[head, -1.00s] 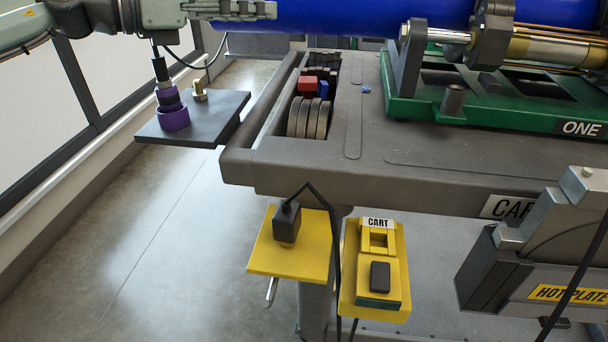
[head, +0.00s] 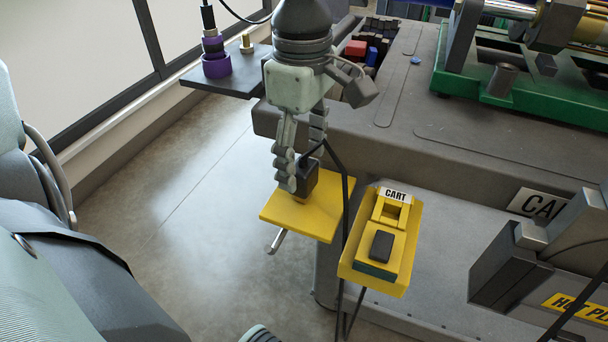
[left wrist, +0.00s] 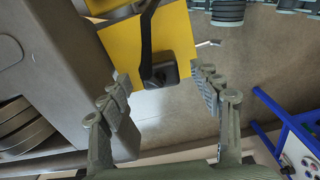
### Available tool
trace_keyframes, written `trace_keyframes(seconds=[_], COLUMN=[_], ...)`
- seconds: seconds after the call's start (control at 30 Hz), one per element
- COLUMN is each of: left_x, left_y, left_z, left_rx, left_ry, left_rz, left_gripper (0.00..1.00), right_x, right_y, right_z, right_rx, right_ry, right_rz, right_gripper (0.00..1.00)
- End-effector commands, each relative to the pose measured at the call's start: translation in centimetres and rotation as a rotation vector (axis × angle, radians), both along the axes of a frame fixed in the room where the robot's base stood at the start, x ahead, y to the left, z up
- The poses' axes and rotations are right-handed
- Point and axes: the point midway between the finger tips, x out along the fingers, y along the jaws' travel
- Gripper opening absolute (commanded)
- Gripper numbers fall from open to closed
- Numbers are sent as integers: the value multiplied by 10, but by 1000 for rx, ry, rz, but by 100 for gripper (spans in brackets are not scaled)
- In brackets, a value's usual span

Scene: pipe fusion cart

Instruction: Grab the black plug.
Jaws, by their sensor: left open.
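The black plug (head: 306,180) stands on a small yellow shelf (head: 318,216) at the side of the cart, with its black cable looping up and then down. My left gripper (head: 297,170) points down right at the plug, and its near finger covers part of it. In the left wrist view, the plug (left wrist: 160,73) lies between the two spread fingers of my left gripper (left wrist: 163,85), toward their tips. No finger clearly touches it there. My right gripper is not seen.
A yellow socket box labelled CART (head: 381,240) hangs right of the shelf. The grey cart top (head: 400,110) is behind. A dark side plate (head: 235,72) with a purple connector (head: 215,60) is at upper left. The hot plate (head: 560,270) is at right.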

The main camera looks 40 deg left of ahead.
Motion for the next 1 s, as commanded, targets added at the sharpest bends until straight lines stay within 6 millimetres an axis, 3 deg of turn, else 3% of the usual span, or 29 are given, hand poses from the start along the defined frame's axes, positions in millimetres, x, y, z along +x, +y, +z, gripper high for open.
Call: trace_keyframes(seconds=[0.13, 0.4, 0.83, 1.0], left_x=[-1, 0, 0, 0], left_y=[0, 0, 0, 0], left_z=[-17, -20, -20, -20], left_rx=[-1, -2, -3, -3], left_ry=[2, 0, 0, -1], left_rz=[1, 2, 2, 2], left_gripper=[64, 64, 10, 9], right_x=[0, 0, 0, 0], right_y=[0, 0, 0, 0], right_z=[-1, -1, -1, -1], right_rx=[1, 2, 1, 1], right_ry=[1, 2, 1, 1], right_rz=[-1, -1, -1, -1], right_gripper=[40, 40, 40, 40])
